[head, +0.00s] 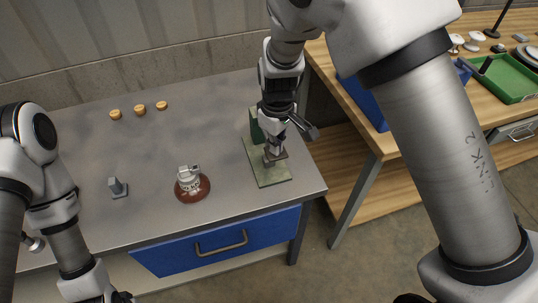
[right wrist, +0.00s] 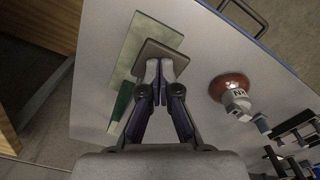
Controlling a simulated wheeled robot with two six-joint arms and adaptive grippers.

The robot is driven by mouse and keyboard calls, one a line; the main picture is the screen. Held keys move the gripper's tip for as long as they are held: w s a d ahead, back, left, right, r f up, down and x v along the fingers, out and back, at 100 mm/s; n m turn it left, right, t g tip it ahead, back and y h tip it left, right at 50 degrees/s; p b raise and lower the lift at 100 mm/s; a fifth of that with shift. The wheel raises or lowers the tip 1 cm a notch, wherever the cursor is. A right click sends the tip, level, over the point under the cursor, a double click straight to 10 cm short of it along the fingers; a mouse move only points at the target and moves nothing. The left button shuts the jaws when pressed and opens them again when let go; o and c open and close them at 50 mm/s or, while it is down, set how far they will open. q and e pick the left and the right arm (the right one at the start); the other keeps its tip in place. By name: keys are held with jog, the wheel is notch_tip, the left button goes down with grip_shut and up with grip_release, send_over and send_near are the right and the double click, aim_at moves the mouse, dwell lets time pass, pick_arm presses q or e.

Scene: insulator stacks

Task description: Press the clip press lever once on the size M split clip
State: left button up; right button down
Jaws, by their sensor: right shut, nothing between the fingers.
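The clip press has a green base plate (head: 267,176) and a darker green upright (head: 256,127) at the right end of the grey table. A brown-grey square pad (head: 279,157) sits over the plate; it shows in the right wrist view (right wrist: 165,48) just beyond my fingertips. My right gripper (head: 271,146) is shut and empty, fingertips pointing down at the pad; I cannot tell whether they touch it. I cannot make out the split clip; the pad and gripper hide part of the plate. My left gripper (head: 118,297) is cut off at the bottom edge, its fingers unclear.
A pale insulator piece (head: 189,176) stands on a red-brown disc (head: 201,193) left of the press. A small grey block stand (head: 117,188) is farther left, and several orange-tan pieces (head: 139,107) lie at the back. A wooden table (head: 352,98) with a green tray (head: 508,87) stands right.

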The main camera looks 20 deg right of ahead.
jog(key=shift+f, duration=0.6)
jog(key=shift+s, duration=0.1)
jog(key=shift+f+b, duration=0.3)
jog(key=shift+f, duration=0.55)
notch_tip(320, 180, up, 12)
jog(key=p, duration=1)
dwell(0.6)
jog(key=shift+f, duration=0.1)
dwell(0.3)
